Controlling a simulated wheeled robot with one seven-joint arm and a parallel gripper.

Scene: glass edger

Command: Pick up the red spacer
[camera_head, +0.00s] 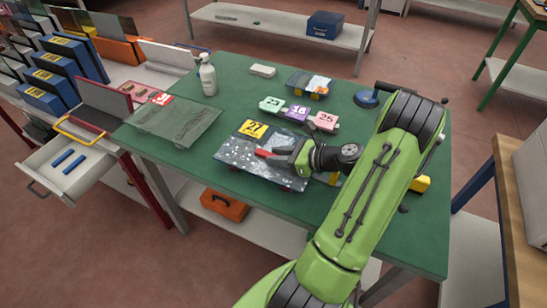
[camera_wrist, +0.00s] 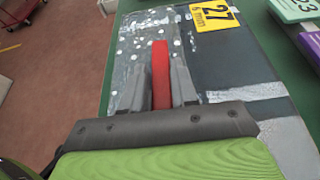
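The red spacer (camera_head: 263,153) is a narrow red bar, seen in the head view at the tip of my gripper (camera_head: 281,156). In the wrist view the red spacer (camera_wrist: 160,75) stands between the two grey fingers of my gripper (camera_wrist: 161,68), with a finger close against each side. Its far end sticks out past the fingertips. The spacer is over a dark, speckled glass sheet (camera_head: 238,160) with a yellow "27" label (camera_head: 253,128). I cannot tell whether the spacer touches the sheet or is lifted off it.
The green table (camera_head: 160,147) also carries a greenish glass sheet (camera_head: 175,120), a white bottle (camera_head: 208,77), several numbered blocks (camera_head: 297,113) and a blue round item (camera_head: 367,98). An open drawer (camera_head: 75,165) and a rack of blue holders (camera_head: 47,80) stand at the left.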

